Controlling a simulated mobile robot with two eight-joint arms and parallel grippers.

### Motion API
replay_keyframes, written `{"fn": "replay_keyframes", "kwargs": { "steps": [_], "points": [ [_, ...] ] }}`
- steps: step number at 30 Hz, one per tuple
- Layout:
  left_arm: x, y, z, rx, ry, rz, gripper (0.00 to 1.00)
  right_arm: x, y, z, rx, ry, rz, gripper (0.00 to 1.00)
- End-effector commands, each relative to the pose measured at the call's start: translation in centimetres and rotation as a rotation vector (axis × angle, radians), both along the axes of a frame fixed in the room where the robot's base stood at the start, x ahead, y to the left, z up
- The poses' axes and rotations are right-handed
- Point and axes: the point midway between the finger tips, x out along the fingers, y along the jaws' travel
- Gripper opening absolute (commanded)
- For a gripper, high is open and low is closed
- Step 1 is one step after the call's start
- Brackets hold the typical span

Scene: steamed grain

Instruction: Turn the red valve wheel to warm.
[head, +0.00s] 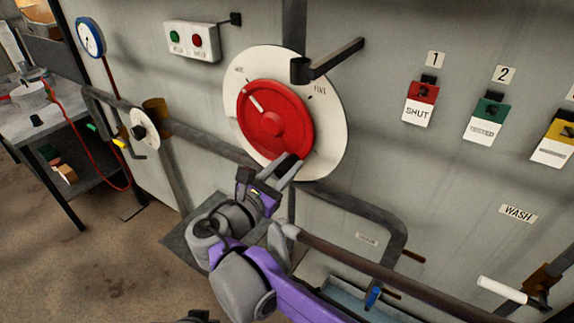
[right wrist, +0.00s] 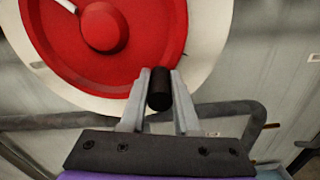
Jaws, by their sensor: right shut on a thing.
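The red valve wheel (head: 270,128) sits on a round white dial plate (head: 328,150) on the grey panel; both also show in the right wrist view, the wheel (right wrist: 105,28) at upper left. A white pointer mark (head: 256,103) on the wheel points up and left, toward the left dial label (head: 239,71); the labels are too small to read surely. My right gripper (head: 285,168) is at the wheel's lower right rim. It is shut on the wheel's black handle (right wrist: 160,90), which stands between its fingers. My left gripper does not show.
A dark lever (head: 335,60) juts out above the wheel. Grey pipes (head: 350,205) run below it. Red, green and yellow tagged switches (head: 485,115) hang to the right. A table (head: 50,120) with a red hose stands at far left.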

Motion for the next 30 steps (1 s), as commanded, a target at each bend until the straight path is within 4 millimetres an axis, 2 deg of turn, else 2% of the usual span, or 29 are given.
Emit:
{"fn": "replay_keyframes", "kwargs": {
  "steps": [8,14,30],
  "points": [
    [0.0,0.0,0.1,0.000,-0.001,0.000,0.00,-0.1,-0.1,0.2,-0.023,0.013,0.000,0.00],
    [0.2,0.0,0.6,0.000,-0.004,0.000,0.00,-0.3,-0.6,0.9,-0.103,0.058,0.000,0.00],
    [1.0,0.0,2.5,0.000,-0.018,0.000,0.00,-1.1,-2.0,4.8,-0.521,0.299,0.000,0.00]
  ]
}}
